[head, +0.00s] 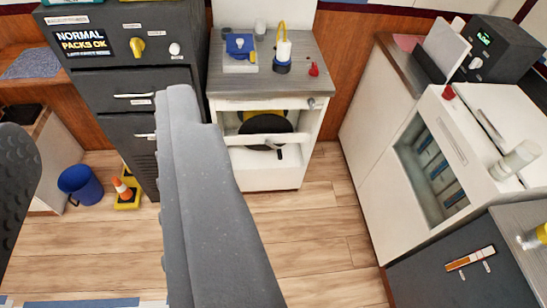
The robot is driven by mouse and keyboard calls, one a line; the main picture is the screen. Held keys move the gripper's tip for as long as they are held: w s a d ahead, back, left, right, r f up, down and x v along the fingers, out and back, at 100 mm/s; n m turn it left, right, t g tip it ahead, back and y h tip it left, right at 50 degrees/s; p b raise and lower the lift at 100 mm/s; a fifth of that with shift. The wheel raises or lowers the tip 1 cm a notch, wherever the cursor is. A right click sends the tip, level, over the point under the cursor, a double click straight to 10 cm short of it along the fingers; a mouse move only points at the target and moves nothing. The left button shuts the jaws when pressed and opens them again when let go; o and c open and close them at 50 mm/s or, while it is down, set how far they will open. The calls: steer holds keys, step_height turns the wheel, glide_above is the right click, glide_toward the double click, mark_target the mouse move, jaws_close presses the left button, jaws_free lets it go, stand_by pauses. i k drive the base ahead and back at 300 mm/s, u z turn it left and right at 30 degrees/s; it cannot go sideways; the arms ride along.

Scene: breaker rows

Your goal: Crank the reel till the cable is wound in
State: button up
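A dark round reel (262,132) sits inside the open front of a white cabinet (272,178) at the upper middle. Something yellow, perhaps cable, shows behind it. A pale bar crosses in front of the reel, and a small light piece, perhaps the crank handle, sticks out below the bar. My gripper (97,108) is open and empty. Its grey finger stands large in the middle of the view, and its dark, bumpy-padded finger shows at the left edge. The grey finger overlaps the cabinet's left edge in the picture; I cannot tell that they touch. No free cable end is visible.
A dark cabinet (85,65) with a yellow knob stands left of the reel cabinet. A blue bucket (80,186) and a small orange cone (123,188) are on the floor. White cabinets (375,150) line the right. The wooden floor (310,235) between is clear.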

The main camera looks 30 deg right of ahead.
mark_target(260, 121)
steer(key=u, duration=0.05)
steer(key=i, duration=1)
steer(key=z, duration=0.05)
